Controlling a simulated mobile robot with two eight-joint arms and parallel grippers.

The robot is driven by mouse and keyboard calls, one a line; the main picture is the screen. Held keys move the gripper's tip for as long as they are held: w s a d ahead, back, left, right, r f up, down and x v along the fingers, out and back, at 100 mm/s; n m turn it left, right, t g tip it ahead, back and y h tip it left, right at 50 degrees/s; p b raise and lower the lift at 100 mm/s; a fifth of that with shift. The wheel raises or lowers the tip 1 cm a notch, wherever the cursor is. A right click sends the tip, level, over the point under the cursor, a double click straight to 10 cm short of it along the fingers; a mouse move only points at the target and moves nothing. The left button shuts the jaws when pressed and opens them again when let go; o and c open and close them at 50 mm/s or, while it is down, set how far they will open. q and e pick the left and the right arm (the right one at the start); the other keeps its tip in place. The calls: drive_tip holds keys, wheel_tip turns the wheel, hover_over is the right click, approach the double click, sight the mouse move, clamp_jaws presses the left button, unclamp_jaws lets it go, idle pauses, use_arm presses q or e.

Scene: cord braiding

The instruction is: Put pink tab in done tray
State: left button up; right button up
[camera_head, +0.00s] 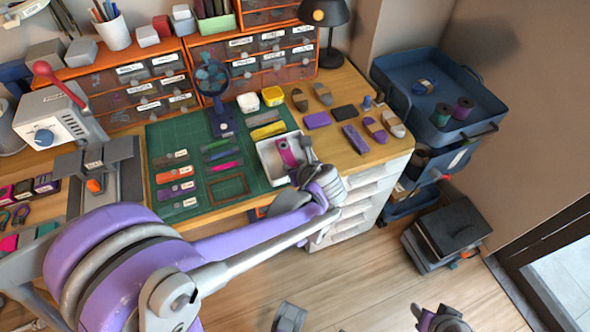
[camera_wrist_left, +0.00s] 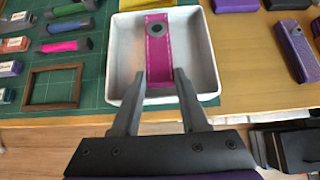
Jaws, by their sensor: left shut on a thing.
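The pink tab (camera_wrist_left: 158,48) is a flat magenta strip with pale stitching and a dark round fitting near its far end. My left gripper (camera_wrist_left: 162,76) is shut on its near end. The tab is over or inside the white tray (camera_wrist_left: 121,62); I cannot tell whether it touches the floor. In the head view the tab (camera_head: 286,152) also shows within the outline of the tray (camera_head: 264,160), at the mat's right edge, with my left gripper (camera_head: 302,165) at its right side. My right gripper (camera_head: 441,318) is low at the bottom edge, its jaws unclear.
Left of the tray, the green mat (camera_head: 165,139) holds several coloured strips and a brown frame (camera_head: 228,190). A small fan (camera_head: 216,95) stands behind. Several purple and grey pieces lie on the wood at right. A blue cart (camera_head: 400,75) stands beyond the bench.

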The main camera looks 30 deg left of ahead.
use_arm(q)
wheel_tip(320, 180, down, 2)
drive_tip(key=shift+f, duration=0.1)
drive_tip(key=o, duration=1.1)
drive_tip(key=shift+s, duration=0.1)
drive_tip(key=shift+o, duration=0.2)
drive_tip(key=p+v, duration=0.2)
drive_tip(key=v, duration=0.9)
drive_tip(key=s+f+n+h, duration=0.1)
drive_tip(key=s+n+h, duration=0.2)
drive_tip(key=s+n, duration=0.4)
drive_tip(key=s+f+n+g+h, duration=0.1)
drive_tip(key=s+n+h, duration=0.3)
drive_tip(key=n, duration=1.5)
drive_tip(key=s+f, duration=0.1)
drive_tip(key=s, duration=0.3)
drive_tip(key=shift+h, duration=0.3)
drive_tip(key=shift+s+d, duration=0.1)
drive_tip(key=shift+d, duration=0.05)
